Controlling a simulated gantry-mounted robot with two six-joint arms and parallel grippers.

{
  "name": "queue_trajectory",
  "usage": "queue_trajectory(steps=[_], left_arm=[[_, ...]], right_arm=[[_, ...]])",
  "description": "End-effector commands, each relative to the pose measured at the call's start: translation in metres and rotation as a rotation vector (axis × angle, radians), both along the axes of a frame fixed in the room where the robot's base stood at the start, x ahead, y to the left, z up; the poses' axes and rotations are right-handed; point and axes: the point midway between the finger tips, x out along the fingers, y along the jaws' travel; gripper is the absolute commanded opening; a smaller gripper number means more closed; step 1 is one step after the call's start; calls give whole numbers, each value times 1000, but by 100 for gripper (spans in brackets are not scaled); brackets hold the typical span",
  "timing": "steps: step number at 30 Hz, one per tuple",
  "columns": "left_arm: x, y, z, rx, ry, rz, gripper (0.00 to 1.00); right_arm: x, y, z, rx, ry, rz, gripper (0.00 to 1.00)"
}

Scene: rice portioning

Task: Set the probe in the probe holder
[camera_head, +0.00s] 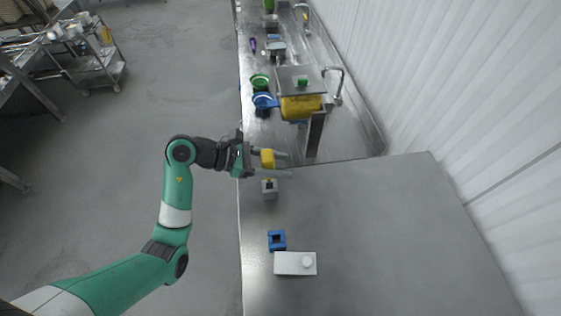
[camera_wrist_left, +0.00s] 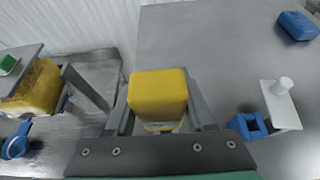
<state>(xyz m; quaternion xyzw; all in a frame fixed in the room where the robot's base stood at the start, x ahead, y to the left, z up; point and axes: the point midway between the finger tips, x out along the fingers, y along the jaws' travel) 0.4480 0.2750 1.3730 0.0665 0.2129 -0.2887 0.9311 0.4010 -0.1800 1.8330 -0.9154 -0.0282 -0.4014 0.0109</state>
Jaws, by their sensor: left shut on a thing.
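The probe, seen as a yellow block-shaped handle (camera_head: 267,159), is between the fingers of my left gripper (camera_head: 282,163), which is shut on it. It also fills the middle of the left wrist view (camera_wrist_left: 158,95). A small grey block with a dark opening (camera_head: 270,190), apparently the probe holder, stands on the table just below the probe in the head view. The probe's lower end is hard to make out, and I cannot tell whether it touches the holder. The holder is hidden in the left wrist view. My right gripper is not in view.
A blue open-topped block (camera_head: 277,240) and a white plate with a round knob (camera_head: 290,265) sit nearer on the table (camera_head: 380,230). Beyond are a yellow container (camera_head: 301,107), a blue bowl (camera_head: 264,102) and a green bowl (camera_head: 260,82).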

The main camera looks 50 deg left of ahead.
Motion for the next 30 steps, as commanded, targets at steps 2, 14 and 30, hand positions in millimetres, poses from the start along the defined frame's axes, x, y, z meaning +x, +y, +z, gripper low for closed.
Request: queue_trajectory(steps=[2, 14, 30], left_arm=[[0, 0, -6, 0, 0, 0, 0], [0, 0, -47, -1, 1, 0, 0], [0, 0, -57, -1, 1, 0, 0]], right_arm=[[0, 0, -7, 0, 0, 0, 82], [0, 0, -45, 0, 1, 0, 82], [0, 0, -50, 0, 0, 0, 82]])
